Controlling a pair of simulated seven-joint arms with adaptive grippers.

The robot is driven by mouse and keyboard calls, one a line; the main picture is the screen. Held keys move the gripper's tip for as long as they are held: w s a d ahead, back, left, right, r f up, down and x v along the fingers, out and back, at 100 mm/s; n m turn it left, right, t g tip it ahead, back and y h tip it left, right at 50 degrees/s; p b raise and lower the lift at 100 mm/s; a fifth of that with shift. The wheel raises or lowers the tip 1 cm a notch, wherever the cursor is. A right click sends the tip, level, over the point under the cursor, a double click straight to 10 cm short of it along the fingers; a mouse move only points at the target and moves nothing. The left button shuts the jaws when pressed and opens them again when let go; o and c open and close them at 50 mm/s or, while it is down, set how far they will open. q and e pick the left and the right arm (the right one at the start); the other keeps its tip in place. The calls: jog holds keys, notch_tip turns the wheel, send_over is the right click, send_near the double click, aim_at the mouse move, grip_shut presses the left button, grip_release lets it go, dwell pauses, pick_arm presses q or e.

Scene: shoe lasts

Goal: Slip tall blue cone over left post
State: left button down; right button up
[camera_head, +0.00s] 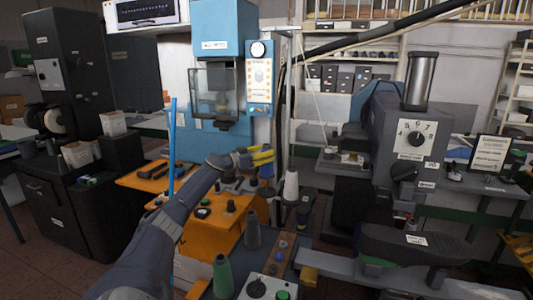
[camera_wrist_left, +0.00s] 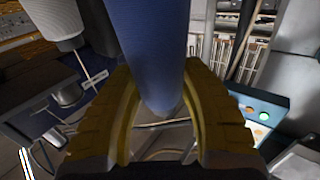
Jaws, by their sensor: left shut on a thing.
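My left gripper (camera_head: 262,157) has yellow fingers and reaches over the orange bench in the head view. It is shut on the blue cone (camera_head: 266,171), which hangs below the fingers. In the left wrist view the same blue cone (camera_wrist_left: 152,45) fills the space between the yellow fingers (camera_wrist_left: 160,115). A white cone (camera_head: 290,187) stands upright just right of the blue one, apart from it. I cannot make out for certain which part is the left post. My right gripper is not in view.
A grey cone (camera_head: 252,230) and a green cone (camera_head: 222,276) stand nearer to me. A blue machine (camera_head: 222,30) rises behind the orange bench (camera_head: 208,238). A grey machine (camera_head: 410,150) stands at right.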

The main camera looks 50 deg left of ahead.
aim_at(261, 170)
pick_arm(q)
jog(key=shift+f, duration=3.6)
jog(key=c, duration=0.7)
grip_release()
jog(key=s+a, duration=0.1)
jog(key=s, duration=1.1)
jog(key=shift+a, duration=0.25)
jog(key=shift+f, duration=0.1)
